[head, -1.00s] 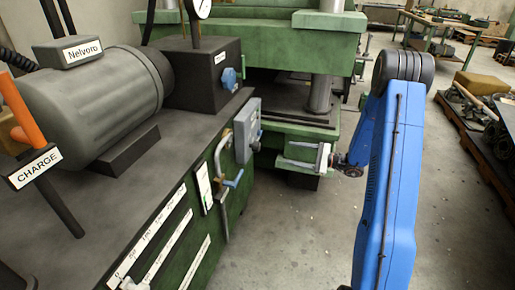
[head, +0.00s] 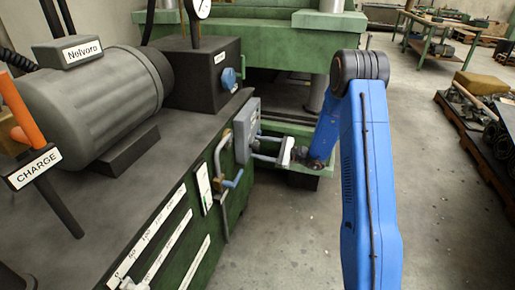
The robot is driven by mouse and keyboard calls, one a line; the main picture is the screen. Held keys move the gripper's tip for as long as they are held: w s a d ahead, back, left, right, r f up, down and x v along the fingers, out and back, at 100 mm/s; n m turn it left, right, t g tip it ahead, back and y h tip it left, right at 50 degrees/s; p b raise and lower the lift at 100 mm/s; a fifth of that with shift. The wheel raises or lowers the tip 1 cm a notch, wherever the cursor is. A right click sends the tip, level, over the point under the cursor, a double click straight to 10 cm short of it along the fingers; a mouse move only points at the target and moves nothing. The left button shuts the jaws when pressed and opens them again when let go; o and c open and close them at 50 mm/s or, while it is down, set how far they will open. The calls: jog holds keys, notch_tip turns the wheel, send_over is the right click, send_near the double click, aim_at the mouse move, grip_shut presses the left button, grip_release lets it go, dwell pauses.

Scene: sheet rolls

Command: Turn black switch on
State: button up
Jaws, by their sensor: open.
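A grey switch box (head: 240,131) is mounted on the side of the green machine cabinet, just under the edge of its dark top. I cannot make out a black switch on it; the box's front face is seen at a steep angle. My gripper (head: 257,147) is open, its two fingers one above the other and pointing left at the box's face. The fingertips are at or very close to the box; I cannot tell whether they touch it. Nothing shows between the fingers.
A grey motor (head: 95,95) and a dark block with a blue knob (head: 228,78) stand on the cabinet top. A bent pipe handle (head: 222,185) sticks out below the box. A green press (head: 265,45) stands behind. The floor (head: 285,235) to the right is clear.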

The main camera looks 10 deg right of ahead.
jog(key=shift+w+a, duration=0.25)
jog(key=shift+a, duration=0.25)
jog(key=c, duration=1.1)
